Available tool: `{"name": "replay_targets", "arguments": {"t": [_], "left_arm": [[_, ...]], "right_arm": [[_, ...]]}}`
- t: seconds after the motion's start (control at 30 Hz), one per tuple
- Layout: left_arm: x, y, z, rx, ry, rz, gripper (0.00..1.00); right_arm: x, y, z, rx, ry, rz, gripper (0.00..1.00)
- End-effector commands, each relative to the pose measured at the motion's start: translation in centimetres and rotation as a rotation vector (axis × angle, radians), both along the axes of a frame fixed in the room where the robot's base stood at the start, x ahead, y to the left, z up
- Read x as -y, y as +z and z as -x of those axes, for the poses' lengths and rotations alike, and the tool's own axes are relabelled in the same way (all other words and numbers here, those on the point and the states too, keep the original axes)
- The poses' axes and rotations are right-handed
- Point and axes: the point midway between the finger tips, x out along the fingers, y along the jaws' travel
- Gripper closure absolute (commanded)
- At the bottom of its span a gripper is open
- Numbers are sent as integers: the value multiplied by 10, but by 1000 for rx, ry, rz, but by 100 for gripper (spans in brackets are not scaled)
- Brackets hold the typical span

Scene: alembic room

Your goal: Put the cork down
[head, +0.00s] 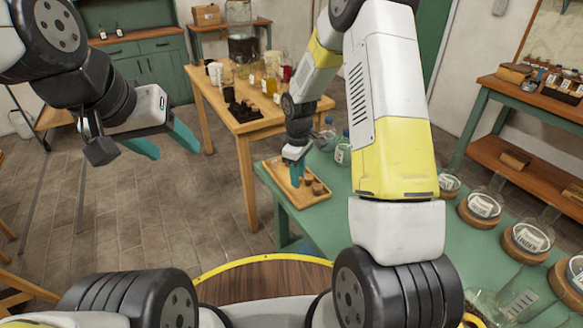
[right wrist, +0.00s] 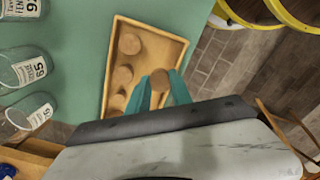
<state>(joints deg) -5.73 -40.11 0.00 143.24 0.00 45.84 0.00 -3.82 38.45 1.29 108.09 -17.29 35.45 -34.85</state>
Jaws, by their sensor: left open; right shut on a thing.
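My right gripper (right wrist: 160,83) is shut on a brown cork (right wrist: 160,79), gripped between its two teal fingers. In the head view the right gripper (head: 294,168) is over the wooden tray (head: 284,188) on the green table. The tray also shows in the right wrist view (right wrist: 160,42). Several other corks sit in it, one near its far end (right wrist: 130,43) and others along one side (right wrist: 122,75). I cannot tell whether the held cork touches the tray floor. My left gripper (head: 178,144) is open and empty, in the air over the floor.
Glass bottles (head: 343,150) stand close to the tray on the green table (head: 330,215). Labelled jars (head: 484,206) on cork rings line its right side. A wooden table (head: 250,122) with bottles and dark pieces stands behind. The tray's middle has bare room.

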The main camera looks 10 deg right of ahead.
Motion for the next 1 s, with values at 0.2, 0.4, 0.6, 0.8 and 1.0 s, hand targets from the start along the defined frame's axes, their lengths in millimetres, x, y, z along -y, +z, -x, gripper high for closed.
{"name": "replay_targets", "arguments": {"t": [0.2, 0.4, 0.6, 0.8, 1.0], "left_arm": [[0, 0, 0, 0, 0, 0, 43], [0, 0, 0, 0, 0, 0, 43], [0, 0, 0, 0, 0, 0, 43], [0, 0, 0, 0, 0, 0, 43], [0, 0, 0, 0, 0, 0, 43]], "right_arm": [[1, -31, -1, -3, 0, 1, 100], [1, -35, -2, 0, -1, 0, 100], [1, -39, -2, -1, -1, 0, 100], [1, -38, -2, -1, -2, 1, 52], [1, -38, -2, 0, -2, 0, 52]]}}
